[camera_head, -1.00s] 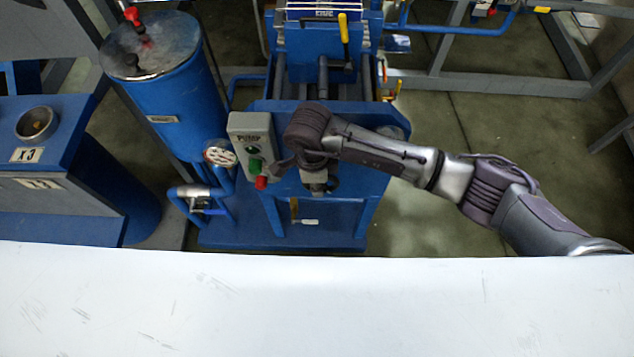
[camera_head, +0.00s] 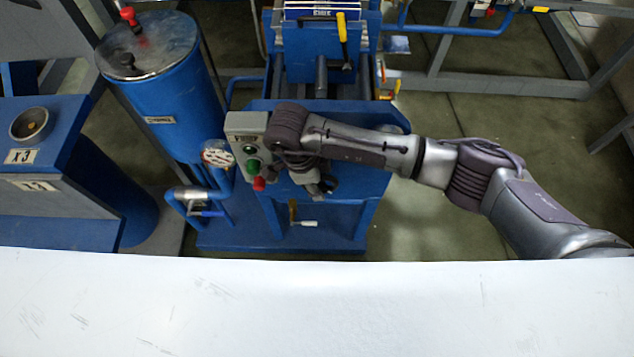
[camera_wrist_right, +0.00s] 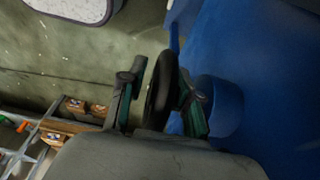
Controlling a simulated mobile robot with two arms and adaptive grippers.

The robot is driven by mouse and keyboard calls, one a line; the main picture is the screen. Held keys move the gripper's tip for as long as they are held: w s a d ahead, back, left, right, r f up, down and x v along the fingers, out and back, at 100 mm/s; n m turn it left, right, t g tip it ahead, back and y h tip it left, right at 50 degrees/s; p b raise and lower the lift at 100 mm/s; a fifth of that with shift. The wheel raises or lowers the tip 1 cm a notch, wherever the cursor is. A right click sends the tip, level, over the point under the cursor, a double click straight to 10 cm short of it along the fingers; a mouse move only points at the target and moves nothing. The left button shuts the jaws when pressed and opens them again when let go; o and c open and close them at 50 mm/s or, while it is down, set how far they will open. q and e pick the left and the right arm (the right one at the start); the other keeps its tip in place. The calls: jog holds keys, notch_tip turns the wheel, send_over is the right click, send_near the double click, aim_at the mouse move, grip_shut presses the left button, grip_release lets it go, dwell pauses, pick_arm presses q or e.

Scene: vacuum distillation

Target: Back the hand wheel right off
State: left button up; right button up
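The hand wheel (camera_wrist_right: 160,92) is a black disc seen nearly edge-on in the right wrist view, beside a round blue hub or pipe (camera_wrist_right: 220,105). My right gripper (camera_wrist_right: 162,85) straddles its rim, one finger on each side. A narrow gap shows between the left finger and the wheel; the right finger is very close to it, and contact is unclear. In the head view my right gripper (camera_head: 325,184) points down at the front of the blue machine, where my wrist hides most of the wheel. My left gripper is not in view.
A grey control box (camera_head: 246,140) with green and red buttons is close left of my right wrist. A gauge (camera_head: 217,153) and blue tank (camera_head: 165,90) stand further left. A white surface (camera_head: 310,305) crosses the foreground. Open floor (camera_head: 440,215) lies to the right.

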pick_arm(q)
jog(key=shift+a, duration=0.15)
pick_arm(e)
jog(key=shift+r, duration=0.1)
jog(key=v, duration=1.1)
jog(key=shift+a+r, duration=0.15)
jog(key=shift+r, duration=0.25)
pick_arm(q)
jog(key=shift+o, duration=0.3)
